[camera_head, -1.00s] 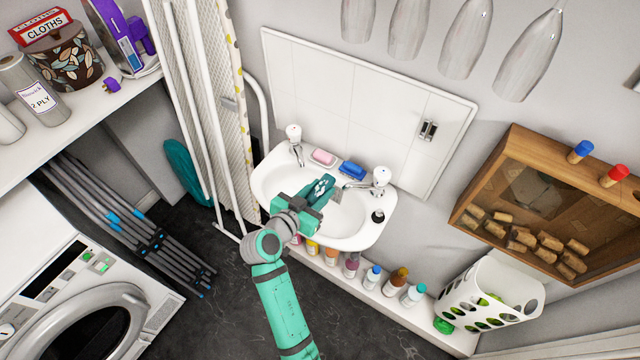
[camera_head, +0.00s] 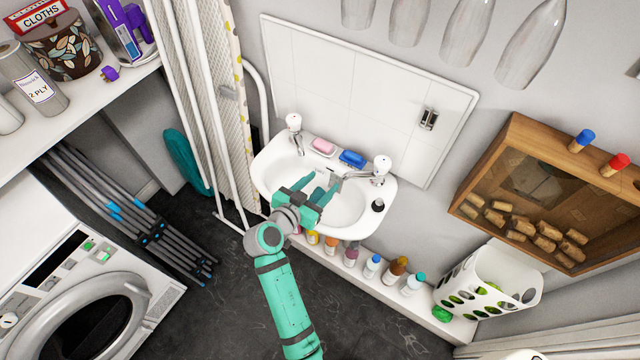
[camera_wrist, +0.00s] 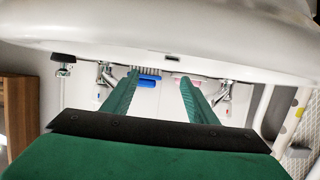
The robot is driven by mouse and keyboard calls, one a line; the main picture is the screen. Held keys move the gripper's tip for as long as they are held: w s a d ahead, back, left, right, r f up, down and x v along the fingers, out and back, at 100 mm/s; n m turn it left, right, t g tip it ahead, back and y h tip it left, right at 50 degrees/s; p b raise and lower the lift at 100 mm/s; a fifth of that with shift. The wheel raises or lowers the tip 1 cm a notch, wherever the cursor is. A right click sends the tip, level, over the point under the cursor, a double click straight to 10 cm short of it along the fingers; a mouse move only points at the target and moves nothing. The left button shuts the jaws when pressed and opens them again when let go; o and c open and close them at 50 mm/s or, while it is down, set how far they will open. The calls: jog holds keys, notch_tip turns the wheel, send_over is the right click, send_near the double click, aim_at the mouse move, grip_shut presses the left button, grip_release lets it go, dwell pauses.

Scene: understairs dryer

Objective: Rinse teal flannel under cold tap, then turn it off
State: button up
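My gripper (camera_head: 318,184) is over the white basin (camera_head: 268,190), near its left-middle part. Its two teal fingers stand apart with a gap between them, and the wrist view shows the same open fingers (camera_wrist: 158,84) with nothing clearly held. I cannot make out a separate teal flannel in either view. The left tap (camera_head: 294,124) and the right tap (camera_head: 382,166) stand at the back of the basin. The right tap's spout reaches toward my fingers.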

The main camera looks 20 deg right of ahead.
jog(key=shift+a, duration=0.1)
jog(key=v, duration=1)
jog(key=shift+s+a+r, duration=0.1)
jog(key=shift+s+a, duration=0.1)
jog(key=shift+s, duration=0.05)
